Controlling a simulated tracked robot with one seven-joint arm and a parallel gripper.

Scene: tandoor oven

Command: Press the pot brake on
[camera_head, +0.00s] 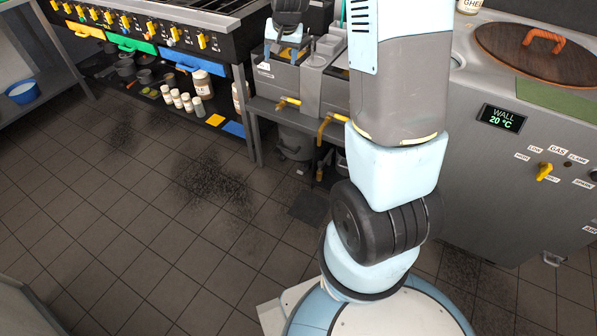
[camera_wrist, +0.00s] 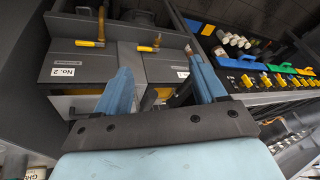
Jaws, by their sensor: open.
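I cannot pick out a pot brake with certainty in either view. A small caster-like foot (camera_head: 552,259) shows under the grey tandoor cabinet (camera_head: 478,165) at the right in the head view, too small to read as a brake. My gripper (camera_wrist: 160,68) is open in the wrist view, its two blue fingers apart with nothing held between them. It points toward the fryer units. In the head view my gripper (camera_head: 283,44) appears small, over the fryers and well left of the tandoor, partly beside my arm.
The tandoor has a brown lid (camera_head: 538,52) and a yellow gas knob (camera_head: 544,172). The tiled floor (camera_head: 150,220) is mostly clear.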

